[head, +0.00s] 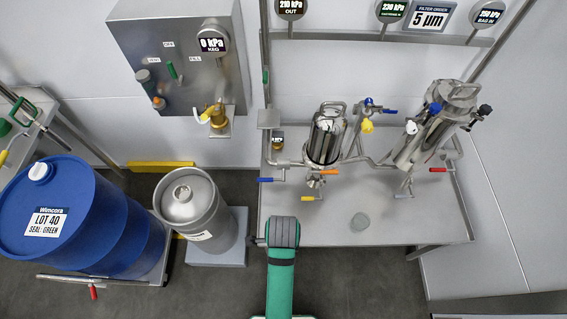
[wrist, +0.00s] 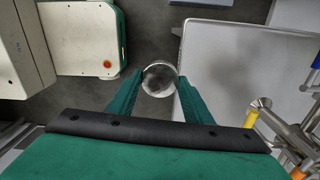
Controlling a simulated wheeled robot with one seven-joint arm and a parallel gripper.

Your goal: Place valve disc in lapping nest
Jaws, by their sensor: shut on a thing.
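My gripper (wrist: 157,88) shows in the wrist view with its two green fingers on either side of a round, shiny metal disc (wrist: 158,73), which I take as the valve disc. The fingers are shut on it. The disc is over the dark floor, beside the edge of the steel table (wrist: 248,60). In the head view my green arm reaches up to the table's front left edge; the fingers and disc are hidden there. No lapping nest can be made out for sure.
Two steel filter housings (head: 326,138) (head: 436,125) with pipes and coloured valve handles stand at the back of the table. Its front middle is mostly clear. A steel keg (head: 190,205) and a blue drum (head: 80,225) stand left. A control box (head: 180,60) hangs on the wall.

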